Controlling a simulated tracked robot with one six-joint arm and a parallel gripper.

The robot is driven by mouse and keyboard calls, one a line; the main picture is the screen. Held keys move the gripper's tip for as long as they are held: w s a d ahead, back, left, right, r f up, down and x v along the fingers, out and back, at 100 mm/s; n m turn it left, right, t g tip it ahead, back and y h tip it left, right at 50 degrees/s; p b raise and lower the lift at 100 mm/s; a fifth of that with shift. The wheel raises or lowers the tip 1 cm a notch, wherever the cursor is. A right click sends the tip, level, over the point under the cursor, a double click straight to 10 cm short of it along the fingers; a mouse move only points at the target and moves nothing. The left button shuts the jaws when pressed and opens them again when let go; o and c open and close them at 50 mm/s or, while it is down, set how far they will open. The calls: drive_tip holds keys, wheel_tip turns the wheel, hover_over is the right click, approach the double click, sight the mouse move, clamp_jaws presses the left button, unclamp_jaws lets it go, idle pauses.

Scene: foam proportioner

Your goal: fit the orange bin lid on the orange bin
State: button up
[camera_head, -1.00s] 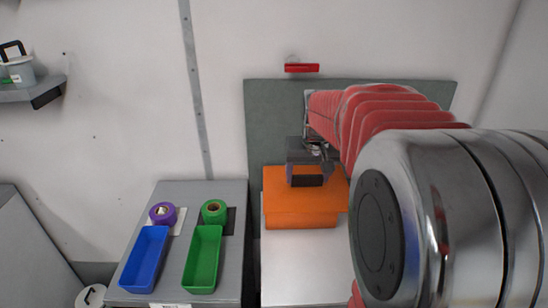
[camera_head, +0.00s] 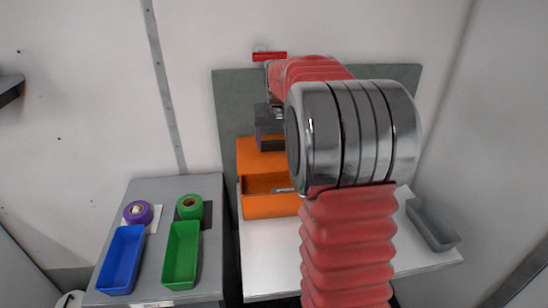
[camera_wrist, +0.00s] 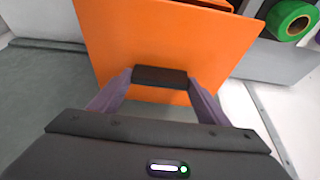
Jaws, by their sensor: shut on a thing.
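The orange bin (camera_head: 270,207) stands on the white worktop, and part of its open inside shows. A small light item (camera_head: 284,190) shows at its opening, too small to name. The flat orange bin lid (camera_head: 252,157) is at the bin's back, above or behind the opening; the exact gap cannot be told. In the wrist view the lid (camera_wrist: 150,40) fills the middle, with a dark handle between my purple fingers. My gripper (camera_wrist: 160,77) is shut on it. In the head view my gripper (camera_head: 269,143) is above the lid, and my arm hides the right part of lid and bin.
On the grey cabinet to the left are a blue tray (camera_head: 122,260), a green tray (camera_head: 181,255), purple tape (camera_head: 138,212) and green tape (camera_head: 190,206). A grey tray (camera_head: 433,224) lies on the right. A red wall fixture (camera_head: 270,56) is above.

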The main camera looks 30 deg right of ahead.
sight(275, 146)
drive_tip(key=shift+w+d+f, duration=0.1)
drive_tip(key=shift+w+f, duration=0.05)
drive_tip(key=shift+w, duration=0.1)
drive_tip(key=shift+f, duration=1.4)
drive_tip(key=shift+f, duration=0.1)
wheel_tip(275, 146, down, 3)
drive_tip(key=shift+s+r, duration=0.1)
drive_tip(key=shift+w+d+f, duration=0.1)
drive_tip(key=shift+w+f, duration=0.15)
drive_tip(key=shift+f, duration=0.2)
drive_tip(key=shift+f, duration=0.6)
drive_tip(key=o, duration=1.4)
drive_tip(key=shift+o, duration=0.2)
drive_tip(key=shift+r, duration=0.15)
